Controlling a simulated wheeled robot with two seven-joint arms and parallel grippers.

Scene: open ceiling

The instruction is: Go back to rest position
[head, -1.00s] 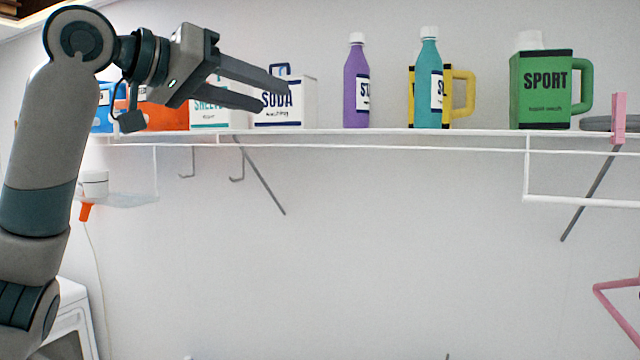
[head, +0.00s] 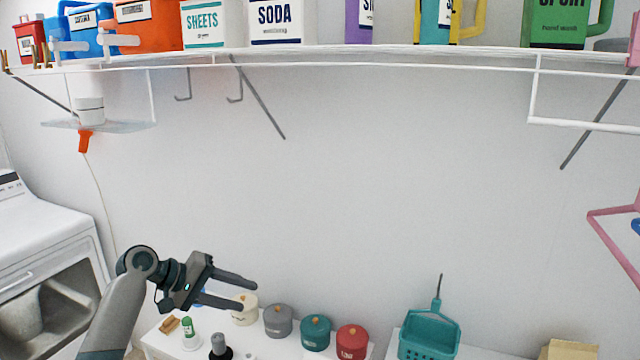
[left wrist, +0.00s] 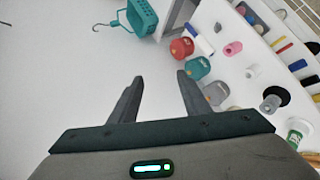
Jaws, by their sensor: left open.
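My left gripper (head: 248,292) is open and empty at the lower left of the head view, in front of the wall and over the canisters. Its two fingers also show apart in the left wrist view (left wrist: 158,88), with nothing between them. My left arm is bent, coming in from the bottom left. My right gripper is in neither view.
A white wire shelf (head: 400,57) with bottles and boxes runs along the top. Below are a low white table (head: 160,343) with canisters such as a red one (head: 352,341), a teal basket (head: 430,335), and a washing machine (head: 40,235) at left.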

